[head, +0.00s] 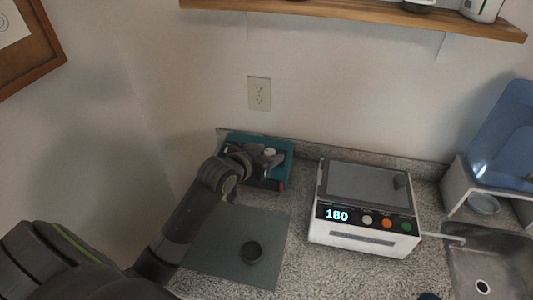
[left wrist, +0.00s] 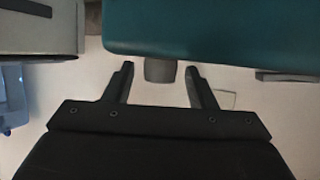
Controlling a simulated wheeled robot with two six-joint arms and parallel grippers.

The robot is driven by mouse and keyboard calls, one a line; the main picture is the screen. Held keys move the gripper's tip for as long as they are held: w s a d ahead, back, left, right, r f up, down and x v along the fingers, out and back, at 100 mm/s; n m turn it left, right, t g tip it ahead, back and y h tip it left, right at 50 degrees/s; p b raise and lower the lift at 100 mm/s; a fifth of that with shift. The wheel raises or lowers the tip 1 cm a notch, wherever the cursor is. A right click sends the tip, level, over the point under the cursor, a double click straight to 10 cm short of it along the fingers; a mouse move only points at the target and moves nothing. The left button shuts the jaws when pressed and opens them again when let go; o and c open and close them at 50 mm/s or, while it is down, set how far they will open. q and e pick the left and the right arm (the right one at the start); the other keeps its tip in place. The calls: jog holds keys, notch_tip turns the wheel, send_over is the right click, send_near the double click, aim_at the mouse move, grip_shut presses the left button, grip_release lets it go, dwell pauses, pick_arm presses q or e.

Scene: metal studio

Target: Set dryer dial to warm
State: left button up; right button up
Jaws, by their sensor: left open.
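A teal device (head: 282,145) stands against the back wall, left of the white device. Which of the two is the dryer is not marked legibly. In the left wrist view the teal body (left wrist: 215,28) fills the top, with a short grey knob (left wrist: 160,70) at its edge. My left gripper (head: 262,158) is over the teal device and hides much of it. In the left wrist view its open fingers (left wrist: 159,72) stand either side of the knob, with a visible gap on each side. The knob's setting marks cannot be read. My right gripper is not in view.
A white device (head: 365,240) with a lit "180" display and coloured buttons stands right of the teal one. A sink (head: 500,265) and blue container (head: 505,130) are at right; a wooden shelf (head: 350,14) hangs above.

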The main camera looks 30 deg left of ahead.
pick_arm(q)
jog(key=c, duration=1)
jog(key=shift+o, duration=0.2)
jog(key=shift+a+m+h, duration=0.1)
jog(key=shift+m+h, duration=0.2)
jog(key=shift+h, duration=0.1)
jog(key=shift+a+f+m+g+h+b, duration=0.15)
jog(key=shift+m+g+h+b, duration=0.15)
jog(key=shift+m+h+b, duration=0.65)
jog(key=m+g+h+b, duration=0.1)
jog(key=b, duration=0.2)
jog(key=m+g+h+b, duration=0.1)
jog(key=m+h+b, duration=0.1)
jog(key=b, duration=0.1)
jog(key=m+g+h+b, duration=0.1)
jog(key=m+h+b, duration=0.1)
jog(key=b, duration=0.1)
jog(key=shift+w+a, duration=0.25)
jog(key=shift+m+g+h+b, duration=0.65)
jog(key=shift+m+g+b, duration=0.25)
jog(key=shift+b, duration=0.25)
jog(key=shift+r, duration=0.2)
